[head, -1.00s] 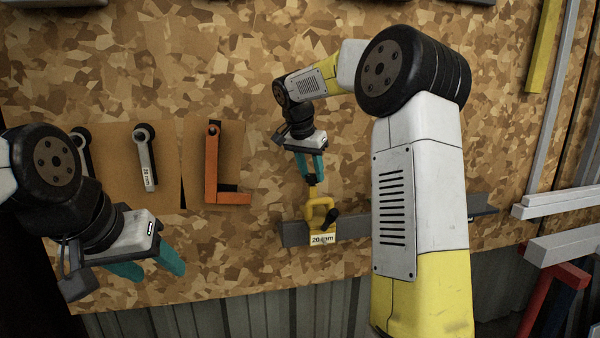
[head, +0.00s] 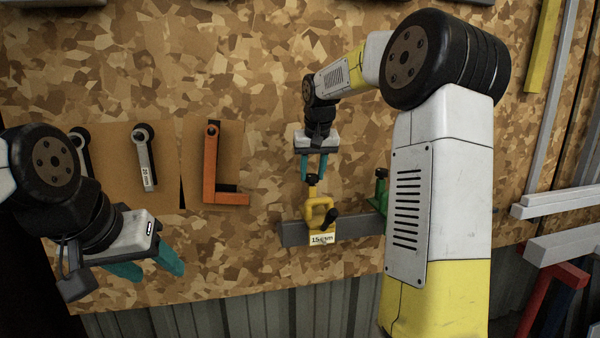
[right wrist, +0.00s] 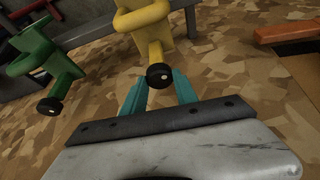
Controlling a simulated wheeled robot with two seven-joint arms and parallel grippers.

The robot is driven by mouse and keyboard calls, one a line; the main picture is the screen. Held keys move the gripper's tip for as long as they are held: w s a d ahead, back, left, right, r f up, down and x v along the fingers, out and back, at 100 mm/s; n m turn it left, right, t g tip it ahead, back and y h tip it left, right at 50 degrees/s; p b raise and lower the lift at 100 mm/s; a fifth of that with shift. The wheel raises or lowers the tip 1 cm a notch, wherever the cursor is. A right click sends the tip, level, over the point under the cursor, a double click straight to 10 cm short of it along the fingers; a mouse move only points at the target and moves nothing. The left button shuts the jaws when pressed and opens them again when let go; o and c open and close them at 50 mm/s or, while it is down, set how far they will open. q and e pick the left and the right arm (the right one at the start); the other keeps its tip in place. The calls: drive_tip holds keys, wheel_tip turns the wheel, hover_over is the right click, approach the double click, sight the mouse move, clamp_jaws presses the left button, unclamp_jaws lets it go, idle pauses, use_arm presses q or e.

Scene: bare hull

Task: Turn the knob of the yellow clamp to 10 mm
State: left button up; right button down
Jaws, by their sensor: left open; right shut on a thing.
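The yellow clamp (head: 320,211) sits on a grey rail. Its tag (head: 322,240) seems to read 15 mm, though the print is small. Its dark knob (head: 312,180) is at the top end and lies between the fingertips of my right gripper (head: 313,174), which is shut on it. In the right wrist view the yellow clamp (right wrist: 150,25) and its black knob (right wrist: 160,76) are between the teal fingers. My left gripper (head: 156,269) is open and empty at the lower left, well apart from the clamp.
A green clamp (head: 373,200) stands on the same rail (head: 295,233) to the right, partly behind my right arm; it also shows in the right wrist view (right wrist: 40,60). An orange square (head: 211,175) and a grey tool marked in mm (head: 145,160) hang at left.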

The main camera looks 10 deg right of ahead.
drive_tip(key=n, duration=0.1)
drive_tip(key=n+y, duration=0.1)
drive_tip(key=n, duration=0.1)
drive_tip(key=n+y, duration=0.1)
drive_tip(key=n, duration=0.1)
drive_tip(key=shift+d, duration=0.25)
drive_tip(key=shift+w+n+g+y, duration=0.1)
drive_tip(key=shift+n+g+y, duration=0.3)
drive_tip(key=shift+n, duration=0.8)
drive_tip(key=shift+n+g+y, duration=0.3)
drive_tip(key=shift+n+g, duration=0.1)
drive_tip(key=shift+n, duration=0.8)
drive_tip(key=c, duration=0.9)
unclamp_jaws()
drive_tip(key=shift+c, duration=0.2)
drive_tip(key=v, duration=0.7)
drive_tip(key=shift+d+r, duration=0.2)
drive_tip(key=shift+r, duration=0.1)
